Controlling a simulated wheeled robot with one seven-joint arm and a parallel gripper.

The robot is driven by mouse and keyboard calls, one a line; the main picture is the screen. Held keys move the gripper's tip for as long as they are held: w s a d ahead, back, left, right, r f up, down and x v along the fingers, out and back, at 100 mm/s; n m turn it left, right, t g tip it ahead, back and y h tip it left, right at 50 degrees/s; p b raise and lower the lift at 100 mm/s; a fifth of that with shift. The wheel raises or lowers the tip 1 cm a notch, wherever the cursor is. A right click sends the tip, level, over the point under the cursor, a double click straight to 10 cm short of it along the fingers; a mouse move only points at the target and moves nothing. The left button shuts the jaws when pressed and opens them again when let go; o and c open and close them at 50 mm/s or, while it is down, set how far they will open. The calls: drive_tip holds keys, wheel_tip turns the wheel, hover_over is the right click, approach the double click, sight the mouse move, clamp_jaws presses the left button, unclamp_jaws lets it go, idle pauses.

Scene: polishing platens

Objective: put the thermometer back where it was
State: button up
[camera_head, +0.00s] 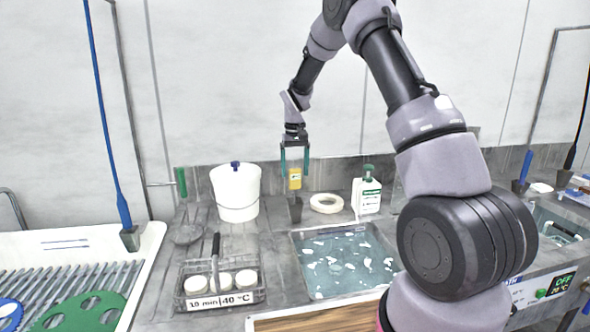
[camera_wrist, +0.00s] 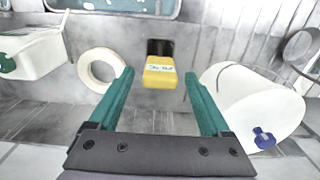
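The thermometer (camera_head: 295,180) has a yellow head with a small label and stands upright at a dark, tapered holder (camera_head: 295,210) behind the water tank. Its lower part is hidden. In the wrist view the yellow head (camera_wrist: 159,74) lies between the lines of my fingers, with a gap on both sides, and the dark holder (camera_wrist: 160,47) shows behind it. My gripper (camera_head: 294,170) points down over the thermometer with its two green fingers spread. It is open and empty; no finger touches the yellow head in the wrist view (camera_wrist: 161,90).
A white bucket (camera_head: 236,192) stands left of the holder. A white ring (camera_head: 326,203) and a white bottle (camera_head: 367,195) stand right of it. The water tank (camera_head: 343,262) is in front. A wire basket of white jars (camera_head: 221,284) sits front left.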

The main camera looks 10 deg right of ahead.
drive_tip(key=shift+r, duration=0.15)
drive_tip(key=s+d+r+t, duration=0.1)
drive_tip(key=s+r, duration=0.2)
drive_tip(key=r, duration=0.7)
drive_tip(key=s+d+r, duration=0.1)
drive_tip(key=s+r, duration=0.2)
drive_tip(key=r, duration=0.7)
drive_tip(key=s+d+r+m+t+y, duration=0.1)
drive_tip(key=s+r, duration=0.2)
drive_tip(key=s, duration=0.3)
drive_tip(key=s+d+r+m+t, duration=0.1)
drive_tip(key=s+r, duration=0.3)
drive_tip(key=s, duration=0.2)
drive_tip(key=s+d+f+m+t+y, duration=0.1)
drive_tip(key=s+t, duration=0.3)
drive_tip(key=s, duration=1.4)
drive_tip(key=shift+d+f+m, duration=0.15)
drive_tip(key=shift+d+m, duration=0.25)
drive_tip(key=shift+m, duration=0.2)
drive_tip(key=shift+s, duration=0.1)
